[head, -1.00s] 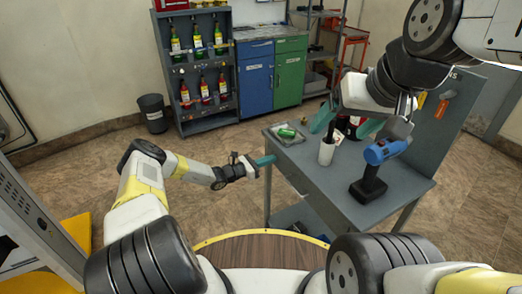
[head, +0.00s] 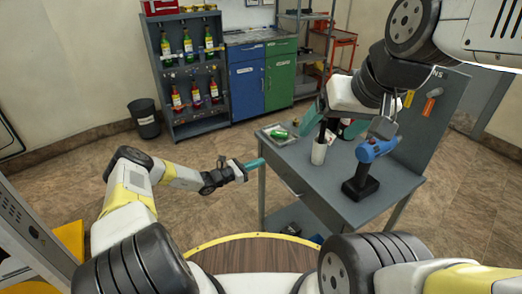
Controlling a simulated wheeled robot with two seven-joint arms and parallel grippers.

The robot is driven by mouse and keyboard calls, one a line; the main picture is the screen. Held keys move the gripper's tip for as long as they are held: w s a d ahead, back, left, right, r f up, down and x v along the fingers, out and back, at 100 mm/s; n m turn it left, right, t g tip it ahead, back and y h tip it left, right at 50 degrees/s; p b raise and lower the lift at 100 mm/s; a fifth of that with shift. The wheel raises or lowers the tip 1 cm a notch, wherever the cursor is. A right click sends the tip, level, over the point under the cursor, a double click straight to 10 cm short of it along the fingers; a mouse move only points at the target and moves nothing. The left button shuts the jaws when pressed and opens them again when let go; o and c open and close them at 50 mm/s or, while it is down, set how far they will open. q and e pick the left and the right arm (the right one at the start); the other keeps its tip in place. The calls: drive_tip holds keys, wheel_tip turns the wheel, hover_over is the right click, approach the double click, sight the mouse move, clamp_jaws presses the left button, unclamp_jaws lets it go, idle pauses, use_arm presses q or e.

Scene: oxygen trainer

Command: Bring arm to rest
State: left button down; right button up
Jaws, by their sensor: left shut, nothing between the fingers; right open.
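My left arm reaches in from the left. Its gripper (head: 254,164) has teal fingers that are shut and empty, held in front of the left edge of the grey table (head: 335,190). My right arm comes in from the upper right. Its gripper (head: 331,126) hangs over the back of the table with its teal fingers spread apart. My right wrist partly hides the gripper and the things around it.
On the table are a blue drill (head: 364,170), a white cup (head: 319,152) with a dark thing in it, and a tray (head: 269,138) with a green item (head: 279,134). A bottle rack (head: 172,72), a cabinet (head: 262,80) and a bin (head: 146,122) stand behind. Floor left of the table is clear.

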use_arm(q)
drive_tip(key=v, duration=1.1)
drive_tip(key=s+d+r+m+g+y, duration=0.1)
drive_tip(key=s+r+m+g+y, duration=0.25)
drive_tip(key=r, duration=0.55)
drive_tip(key=s+r+m+g+y, duration=0.1)
drive_tip(key=s+r+m+g, duration=0.1)
drive_tip(key=s+r+m, duration=0.45)
drive_tip(key=s+d+r+m+g+y, duration=0.1)
drive_tip(key=s+r+m+g+y, duration=0.2)
drive_tip(key=r+m, duration=0.55)
drive_tip(key=s+a+r+m+t+y, duration=0.2)
drive_tip(key=s+a+r+m+y, duration=0.1)
drive_tip(key=s+r, duration=0.6)
drive_tip(key=s+a+r+m+t+y, duration=0.3)
drive_tip(key=s+a+r, duration=0.1)
drive_tip(key=s+r, duration=0.6)
drive_tip(key=s, duration=0.3)
drive_tip(key=shift+a+t, duration=0.25)
drive_tip(key=shift+t, duration=0.1)
